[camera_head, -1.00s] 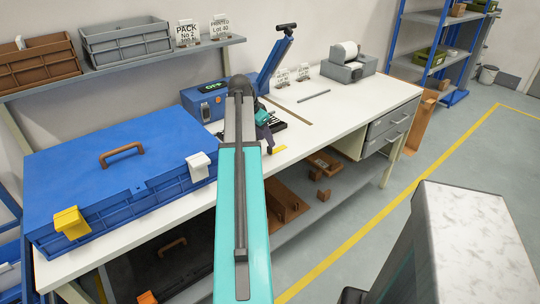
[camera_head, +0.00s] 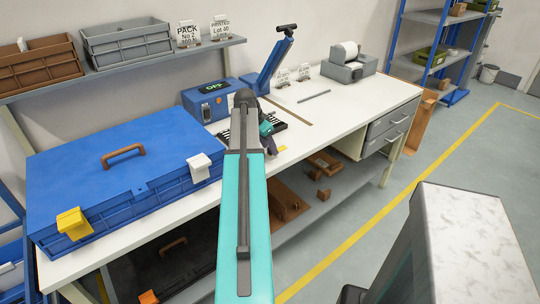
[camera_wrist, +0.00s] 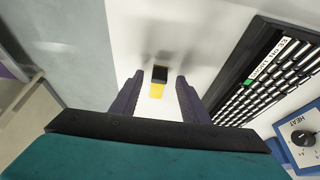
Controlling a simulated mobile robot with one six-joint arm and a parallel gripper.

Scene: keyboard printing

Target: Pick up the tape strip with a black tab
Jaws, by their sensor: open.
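The tape strip is a short yellow piece (camera_wrist: 156,91) with a dark black tab (camera_wrist: 160,74) at its far end, lying on the white bench top in the wrist view. My gripper (camera_wrist: 160,76) is open, with one purple finger on each side of the strip. The strip lies between the fingers, with a gap on both sides; I cannot tell the fingertips' height above the bench. In the head view the yellow strip (camera_head: 282,149) shows just right of my gripper (camera_head: 271,149), near the bench's front edge.
A black keyboard (camera_wrist: 270,75) lies right of the fingers in the wrist view, beside a blue heat unit (camera_wrist: 301,137). The bench edge is to the left. In the head view, a blue case (camera_head: 150,140) fills the left bench; a blue press (camera_head: 275,62) stands behind.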

